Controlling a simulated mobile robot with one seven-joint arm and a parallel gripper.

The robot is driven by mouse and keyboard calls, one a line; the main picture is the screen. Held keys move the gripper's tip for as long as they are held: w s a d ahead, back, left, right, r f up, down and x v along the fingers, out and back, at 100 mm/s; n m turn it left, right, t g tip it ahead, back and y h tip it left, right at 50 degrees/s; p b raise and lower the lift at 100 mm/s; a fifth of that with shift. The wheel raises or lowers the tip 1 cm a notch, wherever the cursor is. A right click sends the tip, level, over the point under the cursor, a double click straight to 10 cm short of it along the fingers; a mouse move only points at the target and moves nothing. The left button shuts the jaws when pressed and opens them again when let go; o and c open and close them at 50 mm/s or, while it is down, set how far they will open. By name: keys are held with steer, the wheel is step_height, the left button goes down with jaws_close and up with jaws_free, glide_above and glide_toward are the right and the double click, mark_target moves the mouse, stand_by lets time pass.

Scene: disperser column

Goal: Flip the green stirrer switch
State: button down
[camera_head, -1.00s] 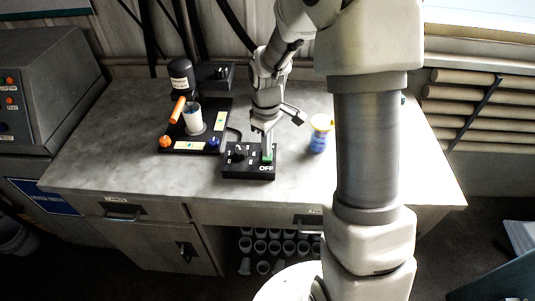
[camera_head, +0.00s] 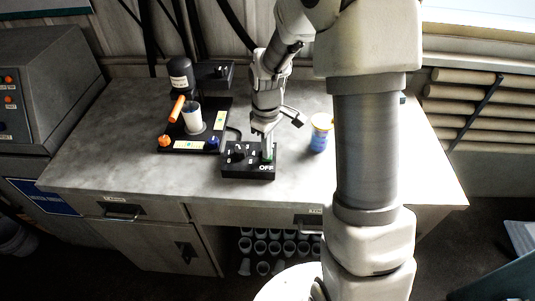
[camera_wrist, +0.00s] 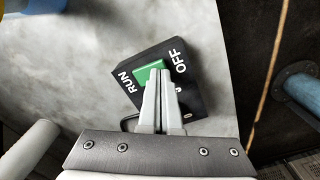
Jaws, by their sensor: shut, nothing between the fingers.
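The green stirrer switch (camera_wrist: 148,71) sits on a black control box (camera_head: 248,172) on the bench. In the wrist view the box face (camera_wrist: 196,84) carries RUN at the left of the switch and OFF at the right. My gripper (camera_wrist: 161,76) is shut with nothing between its fingers, and its tips overlap the near right part of the switch. In the head view my gripper (camera_head: 267,153) is down at the right part of the box and hides most of the switch. I cannot tell whether the tips touch it or which way it is set.
A stirrer stand (camera_head: 181,76) with a white beaker (camera_head: 193,118) and an orange-handled item (camera_head: 177,109) stands left of the box. The bench front (camera_head: 150,185) is clear.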

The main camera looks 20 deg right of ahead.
steer(key=shift+f, duration=0.35)
steer(key=shift+r+p, duration=2.4)
steer(key=shift+r, duration=1.15)
steer(key=s+r+m+t, duration=0.1)
steer(key=s+r+m, duration=0.1)
steer(key=s+r, duration=0.35)
steer(key=s+r+m+t, duration=0.2)
steer(key=s+r, duration=0.1)
steer(key=r, duration=0.6)
steer(key=s+r+m+t, duration=0.2)
steer(key=s+r+m, duration=0.2)
steer(key=s, duration=0.8)
steer(key=shift+r+t, duration=0.3)
steer(key=shift+r, duration=0.65)
